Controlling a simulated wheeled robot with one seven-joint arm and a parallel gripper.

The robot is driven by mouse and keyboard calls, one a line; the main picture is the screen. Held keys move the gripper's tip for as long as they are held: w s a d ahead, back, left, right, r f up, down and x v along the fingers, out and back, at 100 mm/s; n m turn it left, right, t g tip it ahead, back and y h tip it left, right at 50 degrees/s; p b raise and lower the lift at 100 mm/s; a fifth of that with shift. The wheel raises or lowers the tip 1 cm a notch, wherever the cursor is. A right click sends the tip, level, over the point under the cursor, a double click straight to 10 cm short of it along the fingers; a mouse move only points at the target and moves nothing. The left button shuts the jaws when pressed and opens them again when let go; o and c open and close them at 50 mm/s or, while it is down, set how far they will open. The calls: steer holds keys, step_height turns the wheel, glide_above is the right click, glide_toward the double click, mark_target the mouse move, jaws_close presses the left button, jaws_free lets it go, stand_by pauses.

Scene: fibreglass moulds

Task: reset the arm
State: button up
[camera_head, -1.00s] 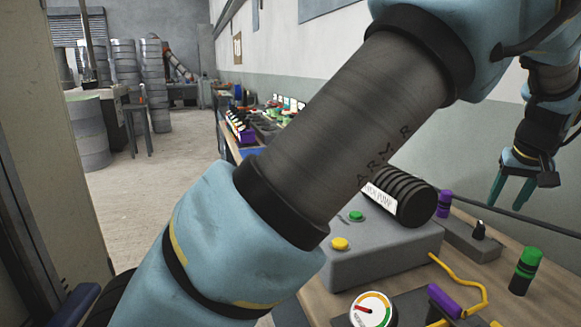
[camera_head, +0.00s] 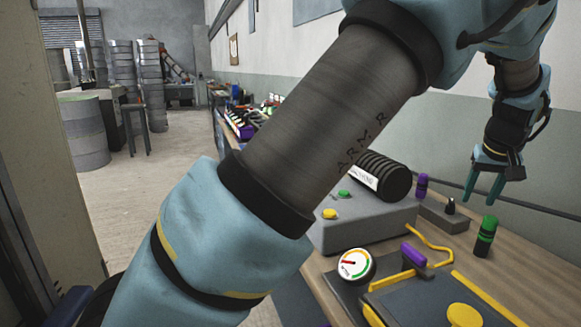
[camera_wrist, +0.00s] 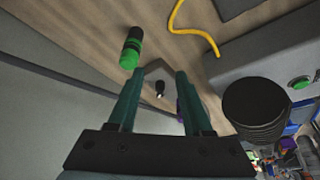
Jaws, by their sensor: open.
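My gripper (camera_head: 485,186) is open and empty, with two teal fingers pointing down above the right part of the workbench. It also shows in the wrist view (camera_wrist: 156,82), fingers spread apart. Below and between the fingers in that view is a small grey box with a black toggle (camera_wrist: 160,88). In the head view this toggle box (camera_head: 447,217) stands to the left of the gripper. My arm crosses the head view from lower left to upper right and hides part of the bench.
On the bench (camera_head: 540,265) are a grey pump box (camera_head: 365,222) with a black ribbed cylinder (camera_head: 388,178), a round gauge (camera_head: 356,265), a green-topped black cylinder (camera_head: 485,237), a yellow hose (camera_head: 428,243) and a purple handle (camera_head: 413,255). A wall runs behind. Open floor (camera_head: 140,190) lies at left.

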steer(key=w+a+f+n, duration=0.1)
steer(key=w+a, duration=0.2)
steer(key=a, duration=0.7)
steer(key=w+a, duration=0.4)
steer(key=a, duration=0.6)
steer(key=w+a+f+n+g+y, duration=0.1)
steer(key=w+a, duration=0.3)
steer(key=a, duration=0.5)
steer(key=shift+w+a+f+n, duration=0.25)
steer(key=shift+a+f+n, duration=0.05)
steer(key=shift+a, duration=0.1)
steer(key=s+a+f, duration=0.1)
steer(key=s+a, duration=0.3)
steer(key=a, duration=0.4)
steer(key=s+a+f+n, duration=0.1)
steer(key=s+a, duration=0.3)
steer(key=a, duration=0.4)
steer(key=s+a+f+g, duration=0.1)
steer(key=s+a, duration=0.3)
steer(key=a, duration=0.4)
steer(key=shift+s+a+f+n+y, duration=0.3)
steer(key=shift+s+f+n+y, duration=0.1)
steer(key=shift+f, duration=0.3)
